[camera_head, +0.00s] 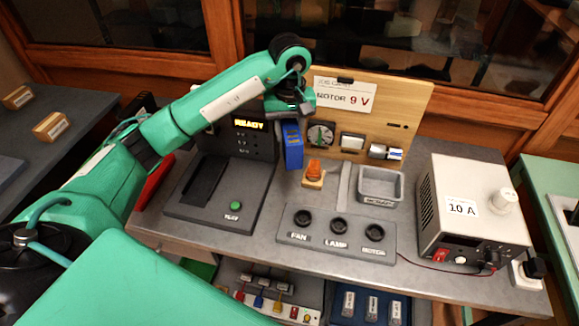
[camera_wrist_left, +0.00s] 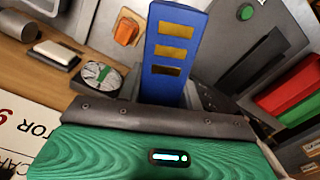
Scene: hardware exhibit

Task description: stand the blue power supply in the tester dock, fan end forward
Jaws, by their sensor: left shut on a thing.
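The blue power supply (camera_head: 292,146) hangs upright from my left gripper (camera_head: 288,117), clear of the bench, in front of the wooden board. In the left wrist view the blue power supply (camera_wrist_left: 165,75) is a long block with several yellowish windows, and it stands out from the gripper (camera_wrist_left: 165,105), which is shut on it. I cannot tell which end carries the fan. The tester dock (camera_head: 258,172) is the dark grey unit left of the gripper, with a lit READY display (camera_head: 249,124), a green button (camera_head: 236,206) and a dark recess (camera_head: 204,181). My right gripper is not in view.
An orange switch (camera_head: 313,170) and a grey tray (camera_head: 380,184) sit right of the power supply. A socket panel (camera_head: 337,233) lies in front. A white 10 A supply (camera_head: 470,210) stands at right. Red and green items (camera_wrist_left: 290,95) lie beyond the dock.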

